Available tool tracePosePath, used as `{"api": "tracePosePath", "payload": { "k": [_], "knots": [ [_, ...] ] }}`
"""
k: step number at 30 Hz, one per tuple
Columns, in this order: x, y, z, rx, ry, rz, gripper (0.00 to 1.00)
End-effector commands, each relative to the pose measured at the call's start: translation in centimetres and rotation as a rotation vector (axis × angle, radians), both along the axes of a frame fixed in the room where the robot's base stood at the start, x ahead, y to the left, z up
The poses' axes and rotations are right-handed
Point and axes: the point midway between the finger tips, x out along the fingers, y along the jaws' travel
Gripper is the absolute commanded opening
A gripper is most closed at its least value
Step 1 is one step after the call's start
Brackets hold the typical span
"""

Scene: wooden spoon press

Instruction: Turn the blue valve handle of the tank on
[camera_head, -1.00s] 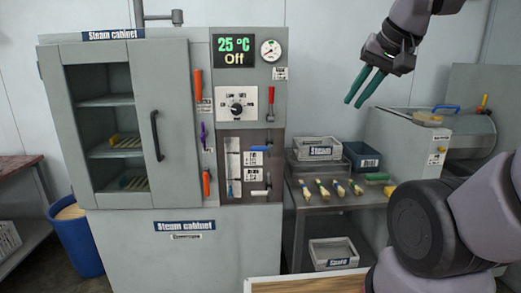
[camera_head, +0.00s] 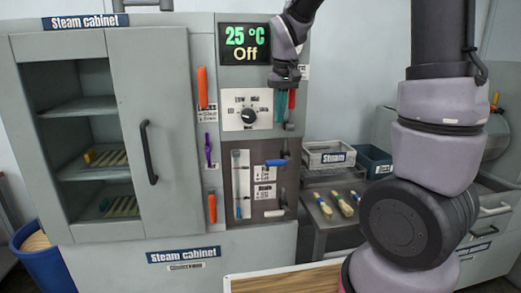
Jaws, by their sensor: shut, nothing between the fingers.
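The blue valve handle (camera_head: 275,162) lies roughly horizontal on the dark panel (camera_head: 246,200) at the lower right of the steam cabinet's front. It sits beside a tall sight gauge (camera_head: 241,183) and just above white labels. My gripper (camera_head: 280,117) has green fingers pointing down, in front of the cabinet's control panel. The fingers look shut and empty. They are above the blue handle in the picture and apart from it. The red lever (camera_head: 292,99) shows right beside the fingers; I cannot tell whether they touch it.
A white handle (camera_head: 274,212) is below the blue one. A mode knob (camera_head: 249,115) is left of my gripper, under the display (camera_head: 245,44) reading 25 °C, Off. The cabinet door handle (camera_head: 148,152) is farther left.

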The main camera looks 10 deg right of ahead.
Motion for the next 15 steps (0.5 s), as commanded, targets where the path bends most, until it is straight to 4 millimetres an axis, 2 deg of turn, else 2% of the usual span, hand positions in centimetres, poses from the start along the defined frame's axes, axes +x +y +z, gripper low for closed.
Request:
{"api": "tracePosePath", "payload": {
  "k": [4,15],
  "knots": [
    [0.74,0.41,-0.79,-0.020,0.012,0.013,0.00],
    [0.81,0.46,-0.91,-0.021,0.012,0.015,0.00]
  ]
}}
